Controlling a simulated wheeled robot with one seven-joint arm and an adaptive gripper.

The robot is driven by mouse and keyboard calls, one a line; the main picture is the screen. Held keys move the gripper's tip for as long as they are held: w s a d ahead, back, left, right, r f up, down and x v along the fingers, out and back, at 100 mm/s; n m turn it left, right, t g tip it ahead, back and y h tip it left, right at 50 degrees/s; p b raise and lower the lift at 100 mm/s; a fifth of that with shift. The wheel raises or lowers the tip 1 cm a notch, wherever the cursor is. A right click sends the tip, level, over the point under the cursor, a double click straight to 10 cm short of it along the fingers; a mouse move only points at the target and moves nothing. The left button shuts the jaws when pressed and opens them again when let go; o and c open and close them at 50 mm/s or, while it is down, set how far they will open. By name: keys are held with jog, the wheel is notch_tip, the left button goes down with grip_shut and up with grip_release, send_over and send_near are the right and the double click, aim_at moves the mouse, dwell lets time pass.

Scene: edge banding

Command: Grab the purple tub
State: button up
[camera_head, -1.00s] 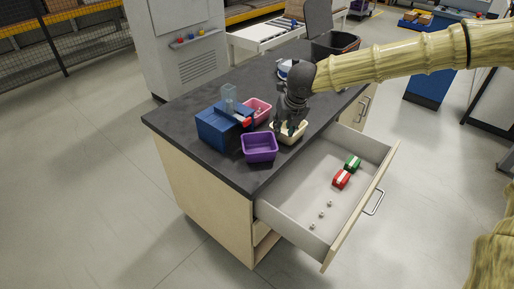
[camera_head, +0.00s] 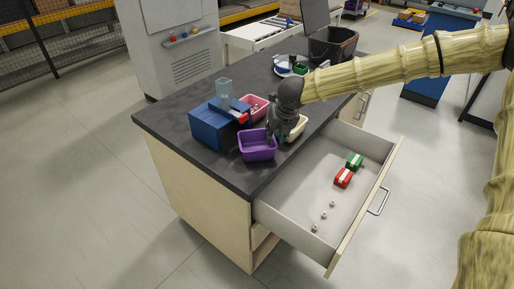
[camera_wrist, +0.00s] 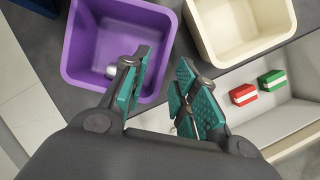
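The purple tub (camera_head: 257,151) stands upright on the dark countertop near its front edge. In the wrist view the purple tub (camera_wrist: 83,47) fills the upper left, and a small grey round piece lies inside it. My gripper (camera_head: 272,139) is at the tub's right side. In the wrist view my gripper (camera_wrist: 155,85) has its green-padded fingers apart, with one finger over the tub's inside and the other outside its right wall. The right wall lies between the fingers, and I cannot tell whether either pad touches it.
A cream tub (camera_wrist: 243,25) stands just right of the purple one. A pink tub (camera_head: 259,103) and a blue box (camera_head: 212,127) stand behind and left. The open drawer (camera_head: 285,213) holds a red block (camera_head: 343,177), a green block (camera_head: 355,160) and small grey pieces.

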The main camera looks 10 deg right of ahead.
aim_at(257, 146)
jog(key=shift+w+d+p+x, duration=0.15)
jog(key=shift+p+x, duration=0.15)
jog(key=shift+x, duration=1.2)
jog(key=shift+w+d+p+x, duration=0.1)
jog(key=shift+p+x, duration=0.2)
jog(key=shift+x, duration=1.25)
jog(key=shift+a, duration=0.1)
grip_shut()
